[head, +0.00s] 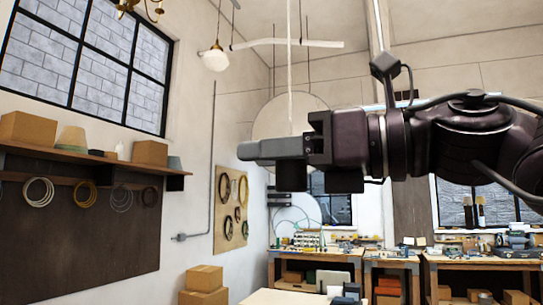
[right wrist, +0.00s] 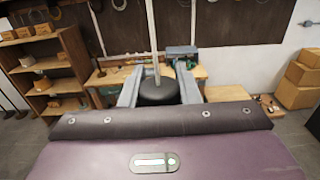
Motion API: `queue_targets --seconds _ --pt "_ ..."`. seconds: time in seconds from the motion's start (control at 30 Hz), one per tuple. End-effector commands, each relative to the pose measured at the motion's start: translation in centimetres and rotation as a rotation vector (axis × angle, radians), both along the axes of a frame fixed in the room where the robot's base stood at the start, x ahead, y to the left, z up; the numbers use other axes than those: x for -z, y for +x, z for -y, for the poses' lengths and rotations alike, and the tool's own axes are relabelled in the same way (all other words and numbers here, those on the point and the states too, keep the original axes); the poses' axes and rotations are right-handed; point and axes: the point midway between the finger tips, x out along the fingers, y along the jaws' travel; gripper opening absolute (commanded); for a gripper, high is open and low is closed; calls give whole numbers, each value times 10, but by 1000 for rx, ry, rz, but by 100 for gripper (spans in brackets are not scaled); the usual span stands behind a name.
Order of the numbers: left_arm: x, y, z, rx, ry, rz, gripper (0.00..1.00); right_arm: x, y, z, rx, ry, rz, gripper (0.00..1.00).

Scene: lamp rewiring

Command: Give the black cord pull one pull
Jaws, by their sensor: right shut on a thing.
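The black cord pull (right wrist: 158,92) is a dark round knob on a pale cord (right wrist: 152,35) in the right wrist view. It sits between the two grey fingers of my right gripper (right wrist: 159,88), which is shut on it. In the head view the pale cord (head: 290,75) hangs straight down from above to my right gripper (head: 272,150). There the fingers hide the knob. The right arm comes in from the right, high above the benches. My left gripper is in neither view.
A lit globe lamp (head: 215,59) hangs at upper left, and a white bar (head: 288,43) hangs near the cord. Workbenches (head: 393,262) with small items stand at the back. A shelf (head: 95,160) runs along the left wall. Cardboard boxes (head: 204,280) are stacked below.

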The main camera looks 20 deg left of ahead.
Motion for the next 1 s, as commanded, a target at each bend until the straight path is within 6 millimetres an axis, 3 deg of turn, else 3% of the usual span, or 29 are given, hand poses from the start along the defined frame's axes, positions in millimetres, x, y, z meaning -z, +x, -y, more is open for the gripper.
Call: queue_targets --seconds 0.17,0.2,0.37,0.7,1.0 --pt "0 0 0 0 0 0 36 1 0 0 0 -2 -1 8" --pt "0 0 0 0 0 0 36 1 0 0 0 -2 -1 33" --pt "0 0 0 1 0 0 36 1 0 0 0 -1 -1 54" --pt "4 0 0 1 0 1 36 2 0 4 0 1 0 55" --pt "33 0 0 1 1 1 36 5 -1 52 2 4 0 55"
